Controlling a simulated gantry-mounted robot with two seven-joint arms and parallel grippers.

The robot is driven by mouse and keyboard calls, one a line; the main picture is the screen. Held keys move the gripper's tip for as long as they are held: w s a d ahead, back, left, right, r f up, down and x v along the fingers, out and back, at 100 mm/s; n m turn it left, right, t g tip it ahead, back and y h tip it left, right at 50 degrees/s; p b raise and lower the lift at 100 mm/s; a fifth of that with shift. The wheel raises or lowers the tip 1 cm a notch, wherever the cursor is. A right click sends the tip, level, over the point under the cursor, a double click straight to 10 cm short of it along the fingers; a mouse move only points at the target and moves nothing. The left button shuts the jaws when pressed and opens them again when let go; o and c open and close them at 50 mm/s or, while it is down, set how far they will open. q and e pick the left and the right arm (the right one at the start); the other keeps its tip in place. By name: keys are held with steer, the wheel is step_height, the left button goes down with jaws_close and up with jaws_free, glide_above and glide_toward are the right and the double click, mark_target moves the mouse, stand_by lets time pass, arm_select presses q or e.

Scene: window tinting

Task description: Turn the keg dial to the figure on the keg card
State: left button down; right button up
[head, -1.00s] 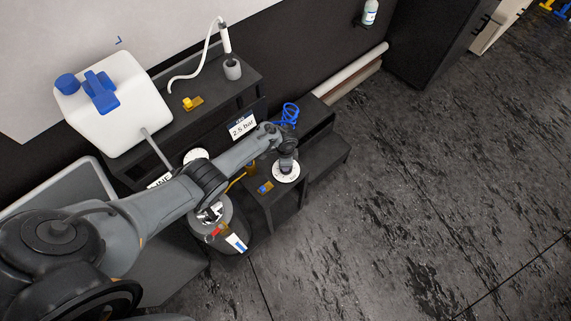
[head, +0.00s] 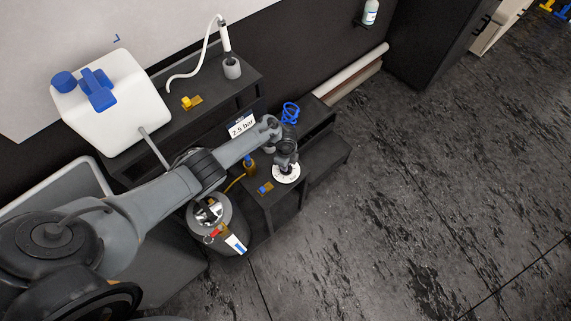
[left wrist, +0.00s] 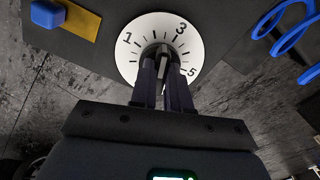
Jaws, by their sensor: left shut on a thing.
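The keg dial (left wrist: 128,62) is a round white disc with tick marks and figures; 1, 3 and 5 can be read in the left wrist view. In the head view the dial (head: 287,178) lies on a dark stand. My left gripper (left wrist: 162,62) is over the dial's centre, shut on the dial's grey knob (left wrist: 165,50). The fingers hide much of the knob, so the exact pointing is hard to tell. The keg card (head: 242,126) reads "2.5 bar" and stands behind my forearm. My right gripper is in neither view.
A dark keg (head: 228,225) with a tag stands left of the stand. A blue-topped switch on a yellow plate (head: 265,187) sits beside the dial. Blue coiled tubing (head: 290,112) is behind it. A white jug (head: 110,110) is at the left. The floor at right is clear.

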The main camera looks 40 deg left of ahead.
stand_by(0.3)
arm_select(q)
steer(key=c, duration=1.1)
jaws_free()
steer(key=shift+r, duration=0.15)
step_height(320, 180, up, 10)
steer(key=p, duration=0.5)
steer(key=shift+r, duration=0.25)
